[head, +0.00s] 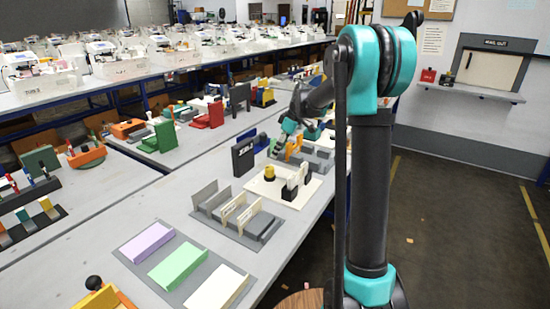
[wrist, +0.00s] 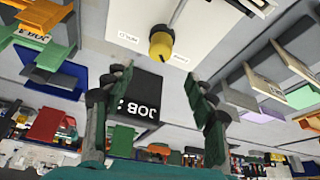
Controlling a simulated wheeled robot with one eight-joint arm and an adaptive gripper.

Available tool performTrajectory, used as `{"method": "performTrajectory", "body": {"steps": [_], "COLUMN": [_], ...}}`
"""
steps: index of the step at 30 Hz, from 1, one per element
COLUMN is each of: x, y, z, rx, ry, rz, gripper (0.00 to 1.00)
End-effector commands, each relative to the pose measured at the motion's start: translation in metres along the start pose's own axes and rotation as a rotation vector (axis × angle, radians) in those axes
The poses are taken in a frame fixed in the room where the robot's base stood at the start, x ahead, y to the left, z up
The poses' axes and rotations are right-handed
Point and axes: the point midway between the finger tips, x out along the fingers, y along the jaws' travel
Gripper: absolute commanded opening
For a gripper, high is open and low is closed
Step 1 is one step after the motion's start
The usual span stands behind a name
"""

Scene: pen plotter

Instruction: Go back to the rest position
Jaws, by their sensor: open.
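My gripper (wrist: 157,78) is open, its two dark fingers spread apart with nothing between them that I can see it holding. In the head view my gripper (head: 288,138) hangs over the far part of the near bench, partly lost against coloured parts behind it. The pen plotter's white board (head: 258,187) lies on the bench with a yellow knob (head: 269,173) and a black-and-white block (head: 294,190) on it. The wrist view is upside down and shows the yellow knob (wrist: 160,45) beyond the fingertips, and a black job sign (wrist: 137,95) between the fingers.
The black job sign (head: 243,157) stands upright by the board. A grey rack (head: 238,214) and a tray with purple, green (head: 178,266) and cream blocks lie nearer. Rows of white machines (head: 120,62) fill the back tables. Floor (head: 455,220) is open to the right.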

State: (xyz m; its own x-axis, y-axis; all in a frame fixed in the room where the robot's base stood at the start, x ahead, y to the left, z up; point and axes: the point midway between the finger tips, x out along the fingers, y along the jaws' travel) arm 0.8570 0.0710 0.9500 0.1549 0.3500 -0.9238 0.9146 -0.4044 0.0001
Motion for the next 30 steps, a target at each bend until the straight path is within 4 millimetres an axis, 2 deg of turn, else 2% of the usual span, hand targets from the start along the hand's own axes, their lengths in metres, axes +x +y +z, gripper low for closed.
{"method": "performTrajectory", "body": {"steps": [4,13,17,20,23,30], "x": [-0.008,-0.009,-0.011,-0.015,-0.018,-0.019], "y": [0.0,0.0,-0.009,-0.028,-0.058,-0.139], "z": [0.0,0.0,0.008,0.026,0.053,0.13], "rx": [0.001,0.001,0.033,0.109,0.227,0.534], "ry": [0.0,0.0,-0.008,-0.021,-0.04,-0.066], "rz": [0.0,0.0,0.01,0.035,0.075,0.192], "gripper": [0.56,0.56,0.56,0.56,0.56,0.56]}}
